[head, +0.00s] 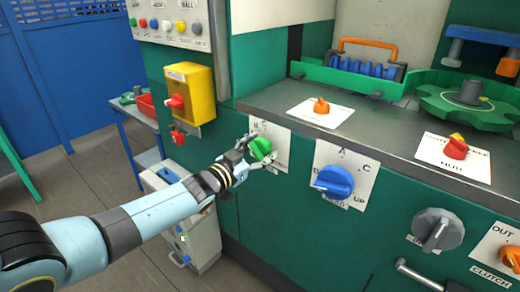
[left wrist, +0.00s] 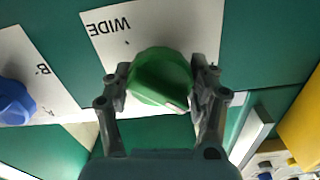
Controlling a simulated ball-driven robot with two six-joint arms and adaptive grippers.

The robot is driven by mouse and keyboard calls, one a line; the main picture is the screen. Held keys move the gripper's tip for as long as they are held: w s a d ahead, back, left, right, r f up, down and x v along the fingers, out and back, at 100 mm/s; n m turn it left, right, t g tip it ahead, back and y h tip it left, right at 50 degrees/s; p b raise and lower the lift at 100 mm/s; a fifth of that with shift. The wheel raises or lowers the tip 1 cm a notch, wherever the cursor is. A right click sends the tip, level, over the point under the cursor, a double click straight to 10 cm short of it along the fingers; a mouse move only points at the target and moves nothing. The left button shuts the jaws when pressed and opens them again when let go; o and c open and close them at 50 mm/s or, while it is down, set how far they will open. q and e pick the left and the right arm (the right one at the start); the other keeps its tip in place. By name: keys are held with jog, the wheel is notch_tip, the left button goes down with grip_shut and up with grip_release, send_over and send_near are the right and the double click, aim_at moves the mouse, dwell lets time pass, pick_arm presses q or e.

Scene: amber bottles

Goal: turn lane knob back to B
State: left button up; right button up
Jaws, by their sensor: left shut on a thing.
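A green knob (head: 261,147) sits on a white plate on the green machine front. In the left wrist view, the green knob (left wrist: 160,80) is between my fingers, beside the upside-down word WIDE. My left gripper (head: 260,156) is shut on the green knob, one finger on each side; it also shows in the left wrist view (left wrist: 165,82). A blue knob (head: 333,181) on a plate lettered A, B and C is to the right, apart from my gripper. Its plate's lower text is partly hidden. The blue knob (left wrist: 14,101) is at the left edge of the left wrist view.
A yellow box with a red switch (head: 187,96) stands out left of the green knob. A grey knob (head: 437,230) and an orange knob (head: 510,257) are at the lower right. A grey ledge (head: 375,125) runs above the knobs.

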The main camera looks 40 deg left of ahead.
pick_arm(q)
jog(key=shift+s+f, duration=0.15)
jog(key=shift+f, duration=0.15)
jog(key=o, duration=1.2)
jog(key=shift+r, duration=0.15)
jog(key=shift+c, duration=0.2)
jog(key=s+a, duration=0.1)
jog(key=s, duration=1)
jog(key=shift+s, duration=0.4)
